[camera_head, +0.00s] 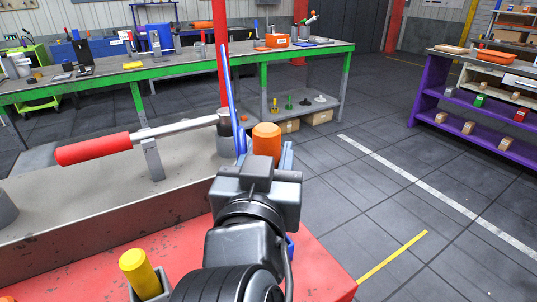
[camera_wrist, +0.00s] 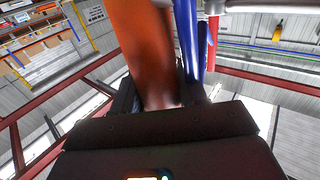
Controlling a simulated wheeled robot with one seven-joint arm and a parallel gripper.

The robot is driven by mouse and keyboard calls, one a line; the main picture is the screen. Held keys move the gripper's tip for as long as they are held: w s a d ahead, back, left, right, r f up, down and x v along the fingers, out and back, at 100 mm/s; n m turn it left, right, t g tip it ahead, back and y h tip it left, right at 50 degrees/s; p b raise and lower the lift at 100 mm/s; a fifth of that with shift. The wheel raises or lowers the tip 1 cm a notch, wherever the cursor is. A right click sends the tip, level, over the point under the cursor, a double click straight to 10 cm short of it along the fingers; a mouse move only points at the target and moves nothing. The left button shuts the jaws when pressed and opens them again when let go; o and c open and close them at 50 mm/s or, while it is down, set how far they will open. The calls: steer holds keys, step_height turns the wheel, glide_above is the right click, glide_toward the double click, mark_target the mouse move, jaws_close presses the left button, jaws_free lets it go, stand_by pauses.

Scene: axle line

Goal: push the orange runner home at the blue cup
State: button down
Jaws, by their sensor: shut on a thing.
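The orange runner (camera_head: 266,140) stands upright as a short rounded cylinder between the fingers of my gripper (camera_head: 263,163). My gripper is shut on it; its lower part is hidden. In the wrist view the orange runner (camera_wrist: 145,45) rises from between the dark fingers (camera_wrist: 160,100). A blue upright part (camera_head: 239,138) stands just left of the runner, with a thin blue bar rising above it. Blue also shows beside the runner in the wrist view (camera_wrist: 187,35). I cannot tell which blue part is the cup, or whether the runner touches it.
A red-handled metal shaft (camera_head: 93,148) lies across the grey bench, ending at a dark grey collar (camera_head: 224,122) near the blue part. A yellow cylinder (camera_head: 138,270) stands in a grey holder on the red surface. A green-edged table (camera_head: 150,75) is behind; open floor lies right.

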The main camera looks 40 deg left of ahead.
steer(key=shift+f+b, duration=0.75)
steer(key=shift+f, duration=0.05)
steer(key=c, duration=0.9)
jaws_free()
steer(key=o, duration=0.4)
steer(key=shift+f, duration=0.15)
steer(key=shift+b+v, duration=0.65)
steer(key=shift+v, duration=3.3)
